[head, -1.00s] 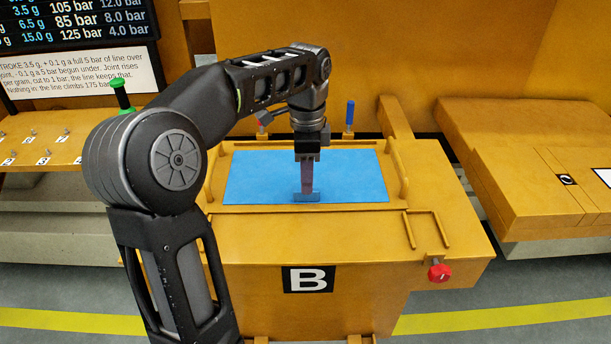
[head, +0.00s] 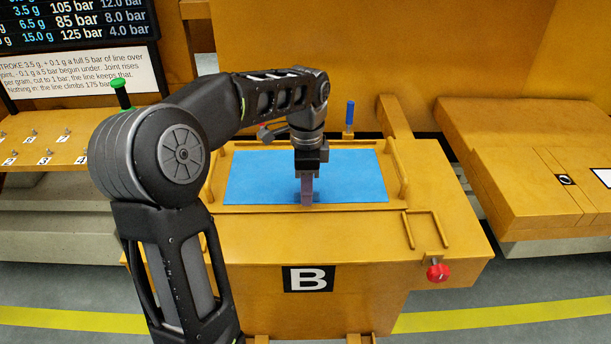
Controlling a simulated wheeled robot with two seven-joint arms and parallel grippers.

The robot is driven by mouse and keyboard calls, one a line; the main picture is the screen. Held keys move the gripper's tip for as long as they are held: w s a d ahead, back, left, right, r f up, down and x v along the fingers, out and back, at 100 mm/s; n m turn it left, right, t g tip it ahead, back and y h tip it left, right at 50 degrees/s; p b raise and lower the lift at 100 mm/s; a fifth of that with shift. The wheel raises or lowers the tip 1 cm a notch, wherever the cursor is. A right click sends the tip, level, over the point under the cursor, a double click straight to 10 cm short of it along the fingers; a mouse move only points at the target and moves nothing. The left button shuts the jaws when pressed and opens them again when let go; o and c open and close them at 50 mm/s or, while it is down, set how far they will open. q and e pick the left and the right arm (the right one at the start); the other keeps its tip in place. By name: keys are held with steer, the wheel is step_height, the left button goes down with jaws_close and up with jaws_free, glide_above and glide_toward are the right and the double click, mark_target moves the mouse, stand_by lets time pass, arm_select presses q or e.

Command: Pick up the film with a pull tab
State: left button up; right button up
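The film is a flat blue sheet (head: 255,178) on top of the orange carrier marked B (head: 350,240). My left gripper (head: 306,198) points straight down over the front middle of the film. Its fingertips are at or just above the sheet; I cannot tell whether they touch it. The fingers show as one narrow purplish-grey strip, so their opening cannot be made out. No pull tab can be told apart now; the gripper covers that part of the film. My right gripper is not in view.
Low rails edge the carrier top, with a blue-handled pin (head: 349,117) behind and a red knob (head: 437,272) at the front right. An orange bench (head: 520,150) stands right. A green-topped handle (head: 119,90) rises by the numbered shelf (head: 50,138) at left.

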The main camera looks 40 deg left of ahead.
arm_select(q)
jaws_close()
stand_by(0.5)
steer(key=shift+r, duration=0.45)
step_height(320, 180, up, 4)
steer(key=shift+r+b, duration=0.2)
steer(key=shift+b, duration=0.1)
step_height(320, 180, up, 4)
steer(key=p, duration=0.3)
steer(key=shift+f+p, duration=0.1)
steer(key=shift+p, duration=0.2)
steer(key=shift+r+p, duration=0.45)
steer(key=shift+p, duration=0.05)
